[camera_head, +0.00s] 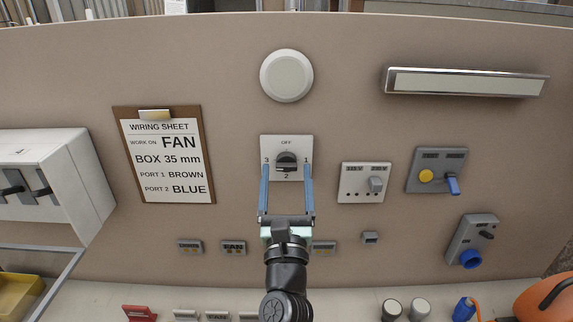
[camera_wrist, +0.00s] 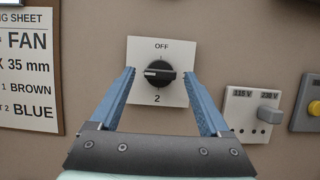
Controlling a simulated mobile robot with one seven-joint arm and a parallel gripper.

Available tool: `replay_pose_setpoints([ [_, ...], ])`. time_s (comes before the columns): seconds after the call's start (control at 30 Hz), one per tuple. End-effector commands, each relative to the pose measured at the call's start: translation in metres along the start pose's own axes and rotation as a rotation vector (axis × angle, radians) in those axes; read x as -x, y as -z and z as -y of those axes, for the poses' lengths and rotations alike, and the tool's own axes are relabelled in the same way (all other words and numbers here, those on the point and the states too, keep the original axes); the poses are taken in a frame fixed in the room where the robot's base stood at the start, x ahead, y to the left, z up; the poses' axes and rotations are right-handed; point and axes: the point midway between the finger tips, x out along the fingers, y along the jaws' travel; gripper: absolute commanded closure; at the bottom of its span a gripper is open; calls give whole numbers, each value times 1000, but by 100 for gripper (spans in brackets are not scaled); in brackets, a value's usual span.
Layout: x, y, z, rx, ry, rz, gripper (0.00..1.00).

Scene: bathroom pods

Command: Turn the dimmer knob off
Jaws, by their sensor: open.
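The dimmer knob (camera_head: 287,161) is a round black knob on a white wall plate (camera_head: 300,144) marked OFF at the top, 1 at the right, 2 at the bottom and 3 at the left. In the wrist view the knob (camera_wrist: 159,74) has a raised grip bar lying roughly level, with a light mark toward its left end. My gripper (camera_head: 286,168) is open, its two blue fingers apart on the left and right of the knob. In the wrist view the fingers (camera_wrist: 160,75) also flank the knob; I cannot tell whether they touch the plate. Nothing is held.
A wiring sheet clipboard (camera_head: 166,160) hangs left of the plate. A switch plate (camera_head: 364,182) and a grey box with a yellow button (camera_head: 426,176) are at the right. A round white cover (camera_head: 286,76) is above. Small labelled pieces (camera_head: 233,247) sit below.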

Motion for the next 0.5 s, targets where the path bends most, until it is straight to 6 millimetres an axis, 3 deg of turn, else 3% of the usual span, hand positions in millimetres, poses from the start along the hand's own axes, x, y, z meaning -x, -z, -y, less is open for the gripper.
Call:
replay_pose_setpoints([
  [0.13,-10,0,0,1,-1,-1,20],
  [0.47,-12,0,0,0,-1,0,20],
  [0.5,-12,0,0,0,-1,0,27],
])
